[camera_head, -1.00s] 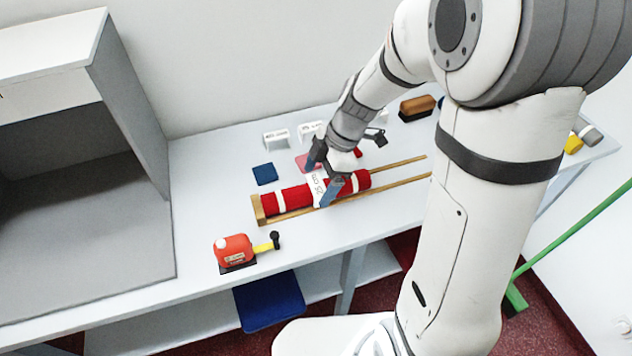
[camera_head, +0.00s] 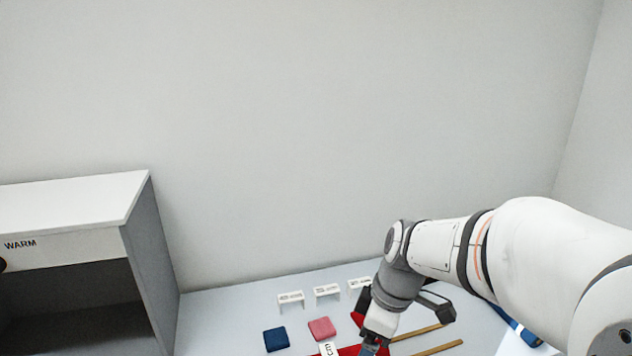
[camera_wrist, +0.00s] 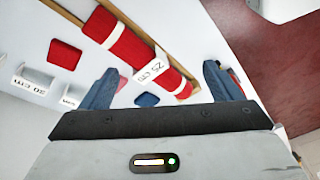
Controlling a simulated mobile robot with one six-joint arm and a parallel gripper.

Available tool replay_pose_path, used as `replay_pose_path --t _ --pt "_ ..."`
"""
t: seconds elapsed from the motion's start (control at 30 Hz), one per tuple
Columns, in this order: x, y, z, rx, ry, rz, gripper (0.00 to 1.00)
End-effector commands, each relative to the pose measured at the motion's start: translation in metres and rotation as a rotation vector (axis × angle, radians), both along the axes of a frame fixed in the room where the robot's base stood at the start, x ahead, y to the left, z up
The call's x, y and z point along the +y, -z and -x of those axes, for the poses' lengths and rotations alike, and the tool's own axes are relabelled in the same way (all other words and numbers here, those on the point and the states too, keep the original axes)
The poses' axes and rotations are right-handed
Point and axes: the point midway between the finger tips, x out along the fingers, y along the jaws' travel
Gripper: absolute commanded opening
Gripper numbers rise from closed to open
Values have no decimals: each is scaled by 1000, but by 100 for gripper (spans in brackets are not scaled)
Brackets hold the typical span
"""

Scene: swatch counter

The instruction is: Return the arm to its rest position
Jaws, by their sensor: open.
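My gripper (camera_wrist: 163,82) is open, with its two blue-grey fingers spread and nothing between them. It also shows at the bottom edge of the head view (camera_head: 372,345), where its fingertips are partly cut off. A red fabric roll (camera_wrist: 178,79) with white bands and a printed white label (camera_wrist: 151,69) lies in a wooden rack beyond the fingers in the wrist view. The fingers look apart from the roll. In the head view only a bit of the roll (camera_head: 348,351) shows. My arm reaches in from the right, bent and stretched out over the counter.
Blue (camera_head: 276,339) and pink (camera_head: 321,328) swatches lie on the counter, with white cards (camera_head: 291,299) behind them. A grey cabinet marked WARM (camera_head: 75,250) stands at left. The wall (camera_head: 330,120) is bare. Red floor (camera_wrist: 275,65) shows past the counter edge.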

Motion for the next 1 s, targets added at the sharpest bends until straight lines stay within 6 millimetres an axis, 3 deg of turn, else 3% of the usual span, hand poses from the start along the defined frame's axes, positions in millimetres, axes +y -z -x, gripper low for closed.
replay_pose_path --t 0.3,0.5,0.7,1.0 --pt "-34 -18 50 -11 681 91 85" --pt "-50 -22 72 -39 1028 89 85" --pt "-56 -22 81 -52 1177 79 85" --pt "-56 -22 81 -52 1189 78 85"
